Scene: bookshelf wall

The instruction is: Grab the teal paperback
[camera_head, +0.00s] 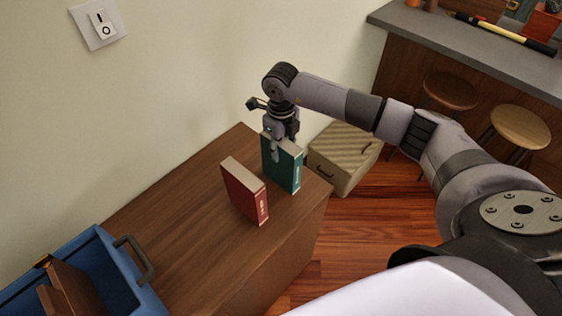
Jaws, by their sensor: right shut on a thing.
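The teal paperback (285,170) stands upright near the far right end of the brown wooden cabinet. My right gripper (278,152) comes down on it from above and is shut on its top part; one finger shows against the near cover. The book's lower edge appears at the cabinet top, and I cannot tell whether it is lifted. My left gripper is not in view.
A red book (244,190) stands upright just left of the teal one, with a small gap. A blue crate (92,262) with a handle sits at lower left. A striped box (343,157) stands beyond the cabinet. The cabinet top (175,215) between crate and books is clear.

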